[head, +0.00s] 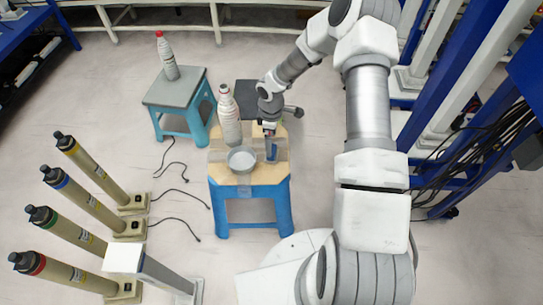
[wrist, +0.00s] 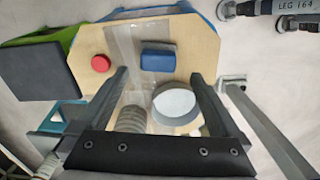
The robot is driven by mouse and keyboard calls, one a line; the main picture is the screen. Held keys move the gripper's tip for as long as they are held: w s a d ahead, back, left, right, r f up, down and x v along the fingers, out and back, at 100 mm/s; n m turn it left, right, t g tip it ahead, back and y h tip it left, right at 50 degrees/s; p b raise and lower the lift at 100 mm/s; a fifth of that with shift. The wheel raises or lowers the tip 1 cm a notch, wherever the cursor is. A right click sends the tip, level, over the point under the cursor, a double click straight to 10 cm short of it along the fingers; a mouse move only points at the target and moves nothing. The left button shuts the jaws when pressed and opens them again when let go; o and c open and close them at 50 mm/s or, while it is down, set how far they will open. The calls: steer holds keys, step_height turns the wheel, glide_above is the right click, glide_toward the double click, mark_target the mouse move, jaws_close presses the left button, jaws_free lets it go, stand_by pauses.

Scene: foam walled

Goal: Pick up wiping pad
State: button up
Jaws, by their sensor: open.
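The wiping pad appears to be the blue rectangular block (wrist: 158,61) lying flat on the light wooden top of a blue stool (head: 255,194). In the wrist view my gripper (wrist: 159,76) is open. Its two dark fingers point toward the pad, one to each side of its line, and nothing is held between them. In the head view my gripper (head: 270,130) hangs over the right part of the stool top, with a blue patch, probably the pad (head: 272,151), just below it. The height gap between fingertips and pad is hard to judge.
A bowl (head: 242,160) and a white bottle (head: 229,115) stand left of my gripper on the stool. A red round thing (wrist: 101,62) lies left of the pad. A grey-topped stool (head: 176,88) with another bottle (head: 167,57) stands behind. Several posts (head: 92,168) stand left.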

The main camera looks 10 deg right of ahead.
steer(key=shift+w+d+f+b, duration=0.1)
steer(key=shift+f+b, duration=0.55)
steer(key=shift+f, duration=0.95)
steer(key=shift+w+f+b, duration=0.1)
steer(key=shift+f+b, duration=0.5)
steer(key=shift+f, duration=1)
steer(key=shift+s, duration=0.1)
steer(key=shift+c, duration=0.2)
steer(key=c, duration=1.3)
steer(key=shift+r, duration=0.1)
steer(key=shift+c, duration=0.2)
steer(key=shift+r, duration=0.1)
step_height(320, 180, up, 4)
steer(key=shift+r+p, duration=0.15)
steer(key=shift+p, duration=0.95)
steer(key=s+d+r+p, duration=0.3)
steer(key=s+d+r, duration=0.3)
steer(key=d, duration=0.3)
steer(key=shift+s+d+r, duration=0.25)
steer(key=shift+s+d, duration=0.05)
steer(key=shift+d, duration=0.05)
